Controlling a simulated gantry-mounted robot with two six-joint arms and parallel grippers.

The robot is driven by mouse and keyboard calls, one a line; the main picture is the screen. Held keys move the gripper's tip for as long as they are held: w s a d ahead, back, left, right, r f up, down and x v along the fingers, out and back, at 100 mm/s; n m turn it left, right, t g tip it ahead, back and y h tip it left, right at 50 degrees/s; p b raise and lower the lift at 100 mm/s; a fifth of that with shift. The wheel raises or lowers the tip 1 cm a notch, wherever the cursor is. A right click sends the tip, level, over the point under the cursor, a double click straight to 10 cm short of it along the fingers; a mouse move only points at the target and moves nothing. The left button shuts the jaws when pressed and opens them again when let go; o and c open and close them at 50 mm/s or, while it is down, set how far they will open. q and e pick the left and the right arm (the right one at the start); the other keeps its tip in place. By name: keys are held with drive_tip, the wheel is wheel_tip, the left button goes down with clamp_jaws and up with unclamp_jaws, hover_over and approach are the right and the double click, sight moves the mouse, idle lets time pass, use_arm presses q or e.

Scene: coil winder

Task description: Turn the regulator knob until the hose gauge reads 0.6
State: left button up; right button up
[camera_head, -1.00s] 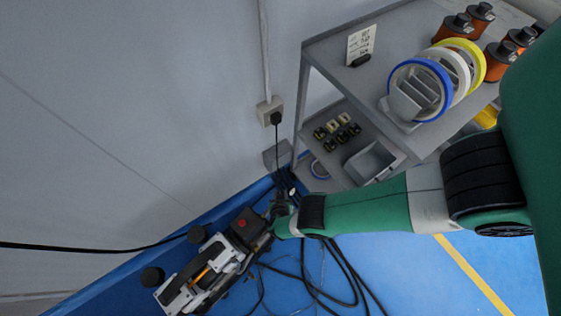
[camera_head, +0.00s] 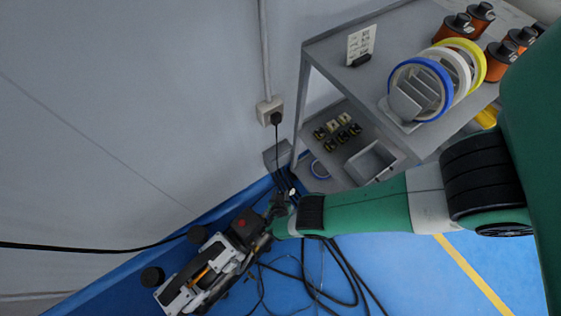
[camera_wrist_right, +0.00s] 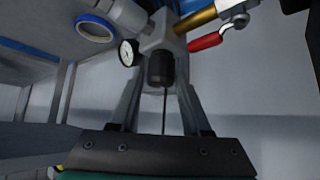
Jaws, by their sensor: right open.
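The black regulator knob (camera_wrist_right: 160,70) shows in the right wrist view, hanging below a grey regulator body (camera_wrist_right: 158,40). The round white hose gauge (camera_wrist_right: 127,53) sits just left of it. Its needle is too small to read surely. My right gripper (camera_wrist_right: 160,82) is open, with one finger on each side of the knob. I cannot tell whether the fingers touch it. In the head view my right gripper (camera_head: 277,207) is at the right end of the compressor (camera_head: 218,262), where the knob and gauge are too small to make out. My left gripper is not in view.
A red-handled valve (camera_wrist_right: 206,41) and a brass fitting (camera_wrist_right: 196,18) are close right of the regulator. Black hoses (camera_head: 335,275) lie on the blue floor. A grey shelf cart (camera_head: 325,55) with tape rolls and orange spools stands behind, near the wall socket (camera_head: 269,112).

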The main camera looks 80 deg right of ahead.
drive_tip(key=p+v, duration=0.7)
drive_tip(key=v, duration=0.4)
drive_tip(key=shift+a+r, duration=0.1)
drive_tip(key=shift+a, duration=0.05)
